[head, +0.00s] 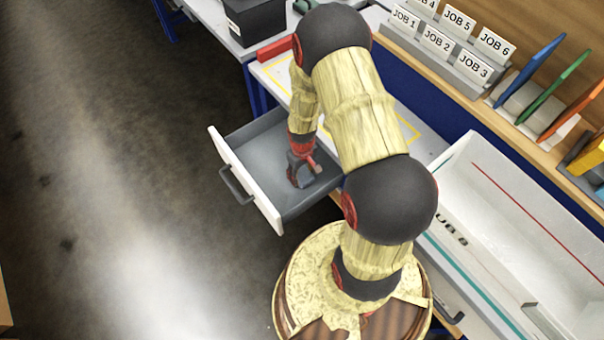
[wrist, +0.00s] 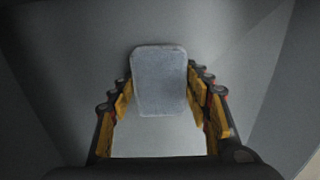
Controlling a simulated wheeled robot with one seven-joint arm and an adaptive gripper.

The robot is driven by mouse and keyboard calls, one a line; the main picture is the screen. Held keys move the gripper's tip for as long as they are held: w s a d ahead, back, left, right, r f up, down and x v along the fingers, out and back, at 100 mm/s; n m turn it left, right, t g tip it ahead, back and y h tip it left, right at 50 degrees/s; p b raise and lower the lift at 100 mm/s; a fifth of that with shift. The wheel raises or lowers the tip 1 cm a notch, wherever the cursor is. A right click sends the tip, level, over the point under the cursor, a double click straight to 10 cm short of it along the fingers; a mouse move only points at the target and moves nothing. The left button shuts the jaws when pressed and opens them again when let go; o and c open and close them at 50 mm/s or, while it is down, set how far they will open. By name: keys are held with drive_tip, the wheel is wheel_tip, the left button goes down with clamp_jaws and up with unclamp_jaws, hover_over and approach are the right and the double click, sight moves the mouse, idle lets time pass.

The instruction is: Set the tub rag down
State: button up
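A grey-blue, rounded rectangular piece, which looks like the tub rag (wrist: 160,80), sits between the fingers of my gripper (wrist: 160,84) in the wrist view. The yellow finger pads lie close along its left and right edges, and my gripper looks shut on it. In the head view my gripper (head: 303,170) points down inside an open drawer (head: 262,150), near its right side. The rag cannot be made out in the head view. Whether it touches the drawer floor cannot be told.
The drawer's white front (head: 243,180) with its dark handle sticks out to the left, over open floor. A white bin (head: 490,215) stands on the right. Job card holders (head: 440,45) and coloured upright boards (head: 545,90) line the bench's back.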

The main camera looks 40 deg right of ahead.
drive_tip(key=o, duration=0.5)
drive_tip(key=shift+c, duration=0.2)
drive_tip(key=shift+r, duration=0.35)
wheel_tip(320, 180, up, 7)
drive_tip(key=p, duration=0.3)
drive_tip(key=shift+r, duration=0.1)
drive_tip(key=w+a+r+t, duration=0.1)
drive_tip(key=w+a+r, duration=0.15)
drive_tip(key=r, duration=1.05)
wheel_tip(320, 180, up, 11)
drive_tip(key=t, duration=0.2)
hover_over(302, 173)
drive_tip(key=w+a, duration=0.2)
drive_tip(key=a, duration=0.4)
drive_tip(key=s+a+r+t, duration=0.1)
drive_tip(key=s+a+r, duration=0.2)
drive_tip(key=s+r, duration=0.4)
drive_tip(key=s+a+r+t, duration=0.1)
drive_tip(key=s+a+r, duration=0.3)
drive_tip(key=s+r, duration=0.3)
wheel_tip(302, 173, up, 4)
drive_tip(key=shift+s+f+t, duration=0.1)
drive_tip(key=shift+s+t, duration=0.05)
drive_tip(key=shift+t, duration=0.15)
